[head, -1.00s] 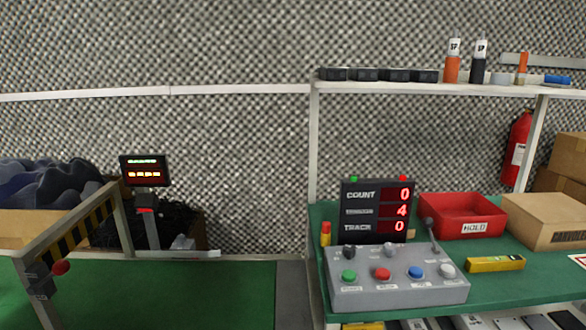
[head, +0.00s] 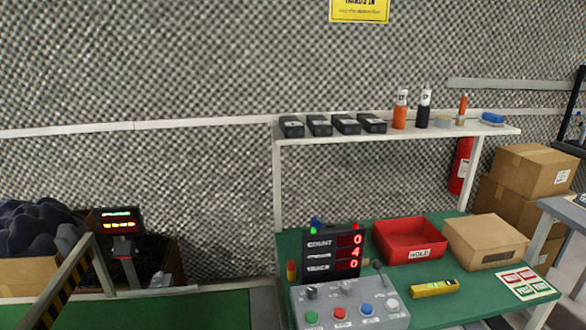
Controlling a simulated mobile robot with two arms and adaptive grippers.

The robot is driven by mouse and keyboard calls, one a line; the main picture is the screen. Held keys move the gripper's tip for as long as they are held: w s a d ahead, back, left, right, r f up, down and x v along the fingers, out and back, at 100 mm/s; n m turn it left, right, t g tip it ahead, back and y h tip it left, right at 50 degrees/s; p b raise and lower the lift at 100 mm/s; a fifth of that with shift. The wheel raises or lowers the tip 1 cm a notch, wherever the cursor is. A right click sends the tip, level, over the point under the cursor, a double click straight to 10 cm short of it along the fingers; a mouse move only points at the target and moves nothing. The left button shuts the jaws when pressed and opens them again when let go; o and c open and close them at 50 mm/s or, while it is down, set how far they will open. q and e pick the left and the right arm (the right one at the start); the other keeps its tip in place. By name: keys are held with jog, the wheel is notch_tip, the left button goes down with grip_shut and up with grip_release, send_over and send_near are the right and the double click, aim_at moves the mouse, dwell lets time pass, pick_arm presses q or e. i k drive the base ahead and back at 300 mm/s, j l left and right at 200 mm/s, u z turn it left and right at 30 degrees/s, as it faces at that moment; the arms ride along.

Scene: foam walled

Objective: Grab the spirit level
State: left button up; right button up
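The spirit level (head: 434,288) is a short yellow bar with dark markings. It lies flat on the green bench top (head: 452,311) in the head view, right of the grey button box and in front of the red bin and the cardboard box. It appears clear of the things around it. Neither of my grippers shows in the head view.
The grey button box (head: 350,304) has a lever and coloured buttons, with a count display (head: 334,252) behind it. A red bin (head: 410,239), a cardboard box (head: 485,241) and a card with red and green squares (head: 527,282) surround the level. A shelf (head: 395,131) overhangs the back.

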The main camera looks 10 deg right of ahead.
aim_at(444, 287)
jog(key=z, duration=1.25)
